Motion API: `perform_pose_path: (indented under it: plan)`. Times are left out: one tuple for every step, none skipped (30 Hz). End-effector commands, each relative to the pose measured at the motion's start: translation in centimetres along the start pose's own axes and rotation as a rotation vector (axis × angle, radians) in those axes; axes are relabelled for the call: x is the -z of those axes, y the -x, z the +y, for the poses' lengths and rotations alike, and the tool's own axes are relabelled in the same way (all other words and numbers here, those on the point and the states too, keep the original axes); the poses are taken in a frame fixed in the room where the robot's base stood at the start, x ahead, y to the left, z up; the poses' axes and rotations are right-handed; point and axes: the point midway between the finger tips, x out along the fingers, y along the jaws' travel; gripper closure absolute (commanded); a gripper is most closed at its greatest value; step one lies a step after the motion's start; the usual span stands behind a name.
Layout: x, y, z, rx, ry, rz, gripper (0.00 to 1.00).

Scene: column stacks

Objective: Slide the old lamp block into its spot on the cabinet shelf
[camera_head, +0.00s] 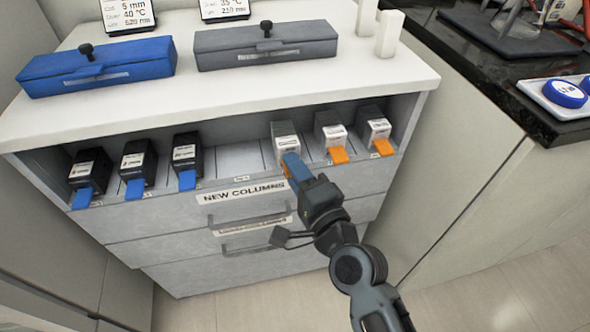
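No block's label can be read as "lamp" at this size. A pale grey block with a white label (284,131) stands upright in the cabinet shelf (237,158), right of the empty slots. My gripper (291,167) reaches in from the lower right to the front of this block. Its blue finger lies along the block's orange tab and looks shut on it; the far finger is hidden. The block's lower front is partly covered by the gripper.
Right of it stand two grey blocks with orange tabs (331,131) (374,129). Several black blocks with blue tabs (186,155) stand at left. Empty slots lie between. A blue case (97,72) and a grey case (265,47) rest on the cabinet top. Drawer handles project below.

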Motion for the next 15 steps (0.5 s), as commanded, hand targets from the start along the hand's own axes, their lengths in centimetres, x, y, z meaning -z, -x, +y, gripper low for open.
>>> perform_pose_path:
  plan:
    - [0.0, 0.0, 0.0, 0.0, 0.0, 0.0, 0.67]
    - [0.0, 0.0, 0.01, 0.0, 0.0, 0.0, 0.64]
    - [0.0, 0.0, 0.01, 0.0, 0.0, 0.0, 0.6]
    - [-0.01, 0.0, 0.02, 0.0, 0.0, 0.0, 0.57]
    - [-0.01, 0.0, 0.02, 0.0, 0.0, 0.0, 0.57]
    - [-0.01, 0.0, 0.03, -0.001, 0.0, 0.0, 0.57]
    - [-0.01, 0.0, 0.03, -0.001, 0.0, 0.0, 0.57]
    - [-0.01, 0.0, 0.04, -0.001, 0.0, 0.0, 0.57]
    - [-0.01, 0.01, 0.04, -0.001, 0.0, 0.0, 0.57]
    - [-0.02, 0.03, 0.13, -0.002, 0.0, -0.001, 0.57]
    - [-0.02, 0.06, 0.13, -0.002, 0.0, -0.001, 0.57]
    - [-0.01, 0.17, 0.16, -0.003, 0.0, 0.0, 0.57]
    - [-0.01, 0.33, 0.18, -0.003, 0.0, 0.0, 0.57]
    - [0.0, 0.54, 0.2, -0.003, 0.0, 0.0, 0.57]
    - [0.0, 0.92, 0.19, -0.002, 0.0, 0.0, 0.57]
